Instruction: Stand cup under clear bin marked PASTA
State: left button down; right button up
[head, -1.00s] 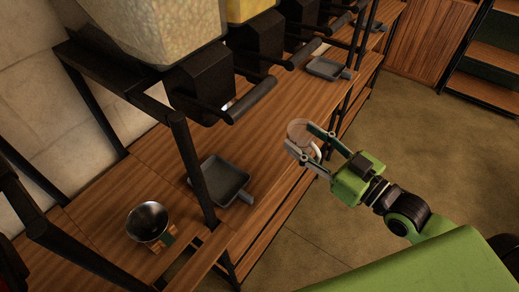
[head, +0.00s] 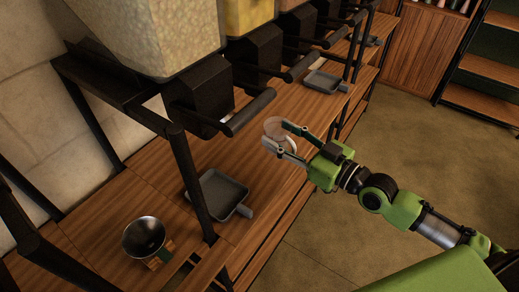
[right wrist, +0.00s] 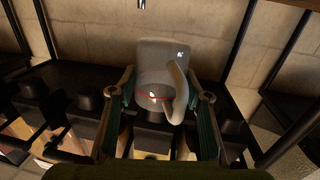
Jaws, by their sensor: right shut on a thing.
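A clear cup (head: 275,130) with a handle is held in my right gripper (head: 284,138), above the front edge of the wooden counter. In the right wrist view the cup (right wrist: 165,75) sits between the two fingers (right wrist: 160,100), its handle toward the camera. Clear bins hang over black dispensers along the rack. The nearest bin (head: 150,35) holds pale contents and the one behind it (head: 247,15) yellow contents. I cannot read any label, so I cannot tell which is marked PASTA. My left gripper is not in view.
A grey tray (head: 217,193) lies on the counter (head: 110,215) below the nearest dispenser (head: 205,95), and another tray (head: 322,82) lies farther back. A metal bowl (head: 144,237) stands at the near left. Black posts (head: 190,180) and protruding dispenser handles (head: 250,112) border the space.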

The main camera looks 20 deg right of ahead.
jog(key=w+a+f, duration=0.1)
jog(key=w+f, duration=0.1)
jog(key=w+a+f+b, duration=0.1)
jog(key=f, duration=0.1)
jog(key=w+a+f, duration=0.1)
jog(key=w+f, duration=0.1)
jog(key=shift+w+a+f, duration=0.2)
jog(key=shift+w+a, duration=0.1)
jog(key=shift+a, duration=0.05)
jog(key=shift+w+a+f+b, duration=0.15)
jog(key=shift+f+b, duration=0.6)
jog(key=shift+f, duration=1.05)
jog(key=o, duration=1.2)
jog(key=shift+f, duration=0.15)
jog(key=shift+r, duration=0.2)
jog(key=v, duration=1.2)
